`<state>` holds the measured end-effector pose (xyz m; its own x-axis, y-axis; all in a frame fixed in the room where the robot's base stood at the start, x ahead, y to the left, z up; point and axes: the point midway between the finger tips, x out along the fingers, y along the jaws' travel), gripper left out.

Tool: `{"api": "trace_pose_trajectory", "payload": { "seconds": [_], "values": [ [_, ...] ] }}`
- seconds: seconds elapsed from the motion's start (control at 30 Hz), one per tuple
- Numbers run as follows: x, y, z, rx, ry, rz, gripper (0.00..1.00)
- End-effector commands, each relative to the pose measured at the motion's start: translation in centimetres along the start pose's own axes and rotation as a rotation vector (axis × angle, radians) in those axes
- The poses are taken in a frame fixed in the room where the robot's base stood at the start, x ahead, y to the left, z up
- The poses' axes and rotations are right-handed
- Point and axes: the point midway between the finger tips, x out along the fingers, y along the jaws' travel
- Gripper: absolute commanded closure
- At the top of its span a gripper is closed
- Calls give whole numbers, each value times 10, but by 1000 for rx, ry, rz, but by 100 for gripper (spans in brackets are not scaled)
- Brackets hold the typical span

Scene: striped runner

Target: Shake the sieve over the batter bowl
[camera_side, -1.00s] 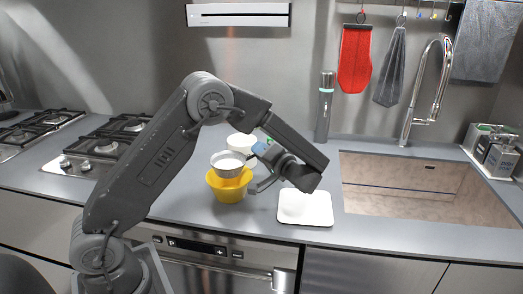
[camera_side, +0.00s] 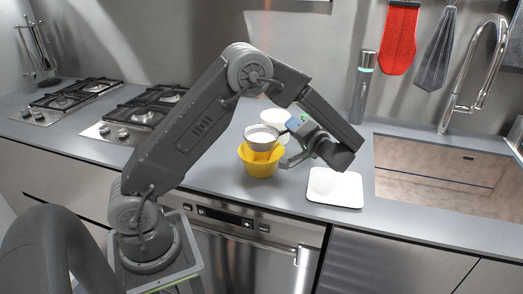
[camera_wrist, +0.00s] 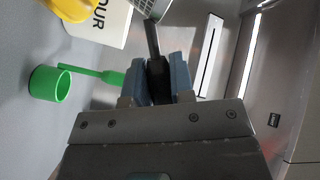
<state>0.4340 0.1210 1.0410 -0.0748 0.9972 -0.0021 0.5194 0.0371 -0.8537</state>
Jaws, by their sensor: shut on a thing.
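The yellow batter bowl (camera_side: 260,168) stands on the grey counter in the side view; part of it shows at the top left of the wrist view (camera_wrist: 70,9). The sieve (camera_side: 262,139) is right above the bowl, looks about level and has white powder inside. I cannot tell whether it touches the bowl's rim. My gripper (camera_side: 293,127) is to the right of the sieve. In the wrist view its blue fingers (camera_wrist: 160,75) are shut on the sieve's dark handle (camera_wrist: 152,38), with a little mesh visible at the top. The batter is hidden.
A white board (camera_side: 347,192) with a pale lump lies right of the bowl. A white container (camera_side: 274,116) stands behind. The wrist view shows a green measuring cup (camera_wrist: 50,83) and a carton lettered "OUR" (camera_wrist: 98,22). The hob is left, the sink right.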

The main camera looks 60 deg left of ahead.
Motion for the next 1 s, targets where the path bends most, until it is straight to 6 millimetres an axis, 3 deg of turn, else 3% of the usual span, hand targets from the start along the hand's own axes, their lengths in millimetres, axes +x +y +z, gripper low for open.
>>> {"api": "trace_pose_trajectory", "payload": {
  "seconds": [0.33,0.7,1.0],
  "values": [
    [6,2,-3,0,1,-1,100],
    [-14,-4,6,1,3,0,100],
    [-14,-4,6,0,1,-1,100]
  ]
}}
